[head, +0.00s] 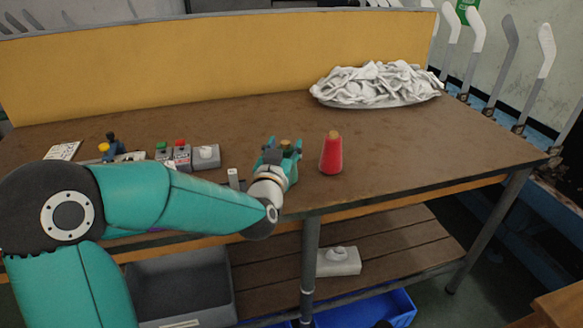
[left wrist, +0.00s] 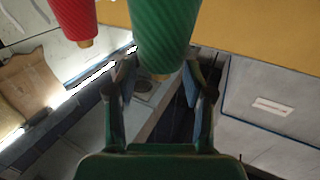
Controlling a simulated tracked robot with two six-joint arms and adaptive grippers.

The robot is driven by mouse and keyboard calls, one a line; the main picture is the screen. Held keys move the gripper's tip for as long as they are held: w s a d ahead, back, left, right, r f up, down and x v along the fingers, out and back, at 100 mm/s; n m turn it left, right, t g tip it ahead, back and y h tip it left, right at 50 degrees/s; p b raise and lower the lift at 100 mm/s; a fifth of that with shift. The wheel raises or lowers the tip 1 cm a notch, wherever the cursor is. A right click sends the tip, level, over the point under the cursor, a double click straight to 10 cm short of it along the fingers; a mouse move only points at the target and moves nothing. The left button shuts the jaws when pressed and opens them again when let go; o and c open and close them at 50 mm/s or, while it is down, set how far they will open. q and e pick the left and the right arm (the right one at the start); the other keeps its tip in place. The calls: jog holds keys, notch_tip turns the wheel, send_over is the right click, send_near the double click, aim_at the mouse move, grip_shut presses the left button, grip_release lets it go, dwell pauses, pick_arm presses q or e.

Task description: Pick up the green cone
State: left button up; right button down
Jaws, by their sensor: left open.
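My left gripper (left wrist: 158,82) is open, one finger on each side of the cone's narrow end. I cannot tell whether either finger touches it. In the head view my left gripper (head: 283,153) is at the table's front part and hides most of the cone; a tan tip (head: 285,143) shows above it. My right gripper is not in view.
A red cone (head: 331,154) stands just right of my left gripper. A white pile (head: 375,83) lies at the back right. A grey box with a white knob (head: 206,157) and button boxes (head: 173,155) stand to the left. The table (head: 430,150) is clear at right.

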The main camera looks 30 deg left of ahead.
pick_arm(q)
jog(key=shift+x, duration=0.85)
grip_shut()
jog(key=shift+r, duration=0.15)
